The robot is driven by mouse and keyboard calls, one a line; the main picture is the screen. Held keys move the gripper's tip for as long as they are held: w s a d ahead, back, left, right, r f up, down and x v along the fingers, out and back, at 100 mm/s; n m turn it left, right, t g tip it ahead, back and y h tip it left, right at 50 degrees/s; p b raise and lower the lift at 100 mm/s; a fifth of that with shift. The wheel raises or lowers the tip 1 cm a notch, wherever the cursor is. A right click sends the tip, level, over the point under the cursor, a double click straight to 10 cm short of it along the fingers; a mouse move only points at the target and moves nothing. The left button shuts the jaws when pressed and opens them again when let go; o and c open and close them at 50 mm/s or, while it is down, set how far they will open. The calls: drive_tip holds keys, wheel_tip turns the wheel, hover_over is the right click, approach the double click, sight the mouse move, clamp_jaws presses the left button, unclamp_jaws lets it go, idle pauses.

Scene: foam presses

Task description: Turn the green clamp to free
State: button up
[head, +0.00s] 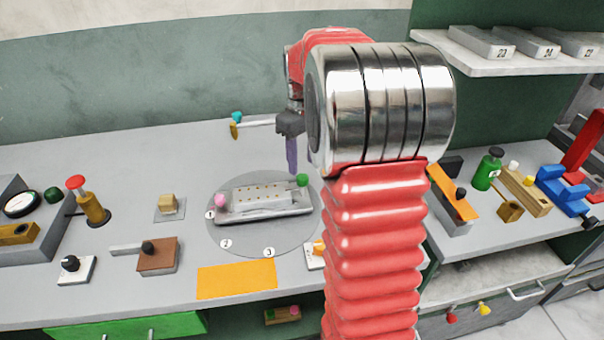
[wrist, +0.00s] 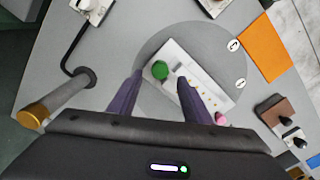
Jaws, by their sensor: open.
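The green clamp (head: 302,180) is a round knob at the right back corner of a pale metal plate (head: 236,218). It also shows in the wrist view (wrist: 160,70), between the lines of the two fingers and just beyond their tips. My gripper (head: 293,171) has purple fingers pointing down, close to the green clamp. In the wrist view my gripper (wrist: 160,80) is open and empty. I cannot tell how high the tips are above the knob.
The plate lies on a round grey disc (head: 240,244) with numbered marks. A post arm with a yellow end (head: 234,131) and a teal knob (head: 237,116) stands behind. An orange mat (head: 237,279) lies in front. A red-topped lever (head: 76,183) stands left.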

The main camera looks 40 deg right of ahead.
sight(302, 176)
drive_tip(key=shift+f, duration=2.7)
drive_tip(key=shift+c, duration=0.2)
drive_tip(key=c, duration=1)
